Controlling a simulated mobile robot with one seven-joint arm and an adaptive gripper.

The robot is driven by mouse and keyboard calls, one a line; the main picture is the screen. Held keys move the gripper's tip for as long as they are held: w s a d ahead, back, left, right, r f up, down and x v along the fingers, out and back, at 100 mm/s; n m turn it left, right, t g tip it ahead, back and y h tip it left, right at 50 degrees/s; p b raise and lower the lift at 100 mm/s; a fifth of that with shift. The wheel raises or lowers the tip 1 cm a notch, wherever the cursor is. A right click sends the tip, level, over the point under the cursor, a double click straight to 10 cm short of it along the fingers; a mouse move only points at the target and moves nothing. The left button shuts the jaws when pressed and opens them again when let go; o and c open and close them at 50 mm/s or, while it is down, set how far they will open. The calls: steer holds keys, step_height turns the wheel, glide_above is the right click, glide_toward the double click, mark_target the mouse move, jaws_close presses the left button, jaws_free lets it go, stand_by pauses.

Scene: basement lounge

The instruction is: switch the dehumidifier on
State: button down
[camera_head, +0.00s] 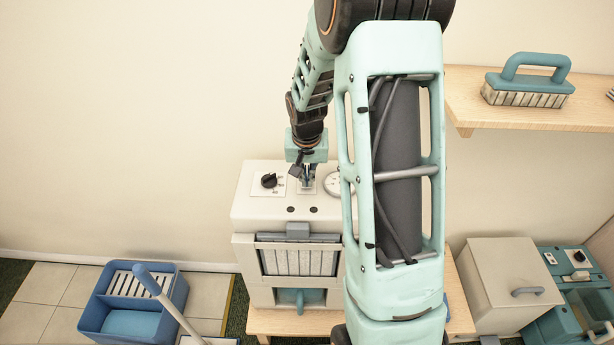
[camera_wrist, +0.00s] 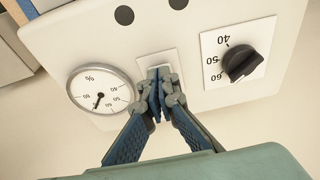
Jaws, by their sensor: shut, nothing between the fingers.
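The dehumidifier (camera_head: 285,207) is a cream box with a grey front grille, standing on a low wooden table. Its top also shows in the wrist view (camera_wrist: 120,42). On that top are a black dial knob (camera_wrist: 241,63) with marks 40, 50 and 60, a round gauge (camera_wrist: 97,90), and a pale switch plate (camera_wrist: 156,62) between them. My gripper (camera_wrist: 157,88) is shut and empty, its tips over the switch plate. The tips cover most of the switch, so its position is hidden, and I cannot tell whether they touch it. My gripper also shows in the head view (camera_head: 308,178).
A blue bucket (camera_head: 172,293) with a mop handle (camera_head: 165,298) stands at the lower left. A shelf (camera_head: 535,112) with a brush (camera_head: 528,82) is at the upper right. A cream box (camera_head: 512,268) and a teal machine (camera_head: 572,290) stand at the lower right.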

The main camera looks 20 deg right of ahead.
steer(key=shift+s+a+f+b, duration=0.1)
steer(key=shift+s+f+b, duration=0.05)
steer(key=shift+f+b, duration=0.55)
steer(key=shift+r, duration=0.25)
steer(key=shift+r, duration=0.1)
steer(key=shift+w+d+r+p, duration=0.3)
steer(key=shift+w, duration=0.3)
